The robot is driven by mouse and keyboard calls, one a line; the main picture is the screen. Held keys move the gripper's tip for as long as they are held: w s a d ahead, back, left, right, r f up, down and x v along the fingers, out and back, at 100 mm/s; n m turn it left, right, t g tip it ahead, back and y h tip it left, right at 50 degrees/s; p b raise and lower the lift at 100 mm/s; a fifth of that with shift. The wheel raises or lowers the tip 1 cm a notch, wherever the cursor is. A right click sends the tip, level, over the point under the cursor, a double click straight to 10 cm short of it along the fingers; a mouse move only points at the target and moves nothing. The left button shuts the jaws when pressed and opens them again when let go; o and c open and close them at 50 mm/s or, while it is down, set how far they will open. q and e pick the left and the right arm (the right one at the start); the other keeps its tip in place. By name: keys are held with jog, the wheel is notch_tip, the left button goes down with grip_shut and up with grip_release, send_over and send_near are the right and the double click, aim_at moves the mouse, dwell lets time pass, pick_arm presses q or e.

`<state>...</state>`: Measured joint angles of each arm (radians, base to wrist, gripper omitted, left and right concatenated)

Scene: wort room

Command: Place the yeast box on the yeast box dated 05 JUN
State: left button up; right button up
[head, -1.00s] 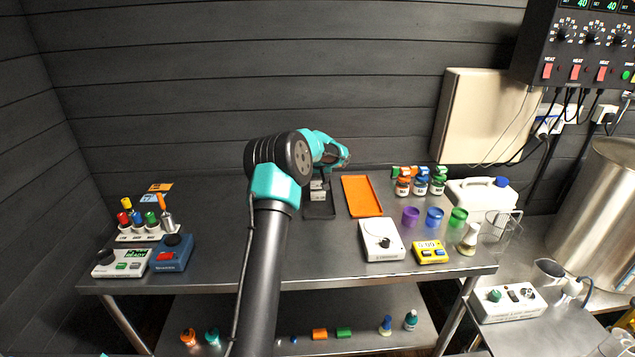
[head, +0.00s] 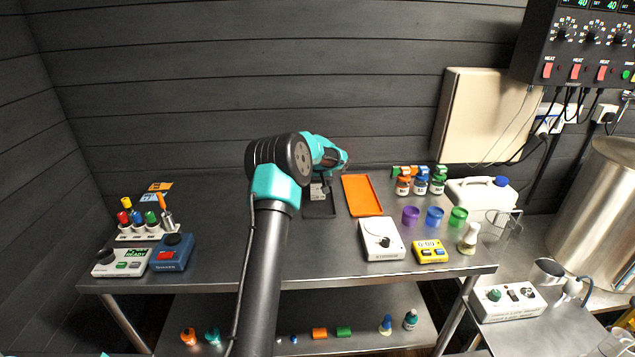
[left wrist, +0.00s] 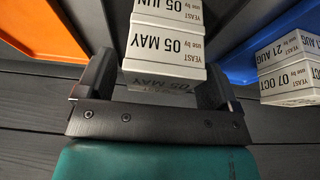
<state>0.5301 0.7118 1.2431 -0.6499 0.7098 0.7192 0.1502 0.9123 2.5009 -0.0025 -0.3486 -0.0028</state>
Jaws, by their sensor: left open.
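In the left wrist view, a white yeast box labelled 05 MAY (left wrist: 165,45) shows upside down between the fingers of my left gripper (left wrist: 158,78). It lies directly against the yeast box dated 05 JUN (left wrist: 170,8), stacked with it, edges roughly lined up. The 05 JUN box is cut off by the frame edge. My left gripper is open, with one finger on each side of the 05 MAY box. In the head view, my left gripper (head: 328,178) is at the small pale box stack (head: 318,192) on a dark tray (head: 320,211); labels are unreadable there.
An orange tray (head: 362,197) lies right of the stack. In the left wrist view, a blue tray (left wrist: 238,68) holds boxes dated 07 OCT (left wrist: 290,82) and 21 AUG (left wrist: 290,50). A white device (head: 381,240) and yellow timer (head: 431,252) stand nearer the front.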

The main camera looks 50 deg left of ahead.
pick_arm(q)
jog(key=v, duration=1.2)
jog(key=shift+r, duration=0.2)
jog(key=shift+d, duration=0.1)
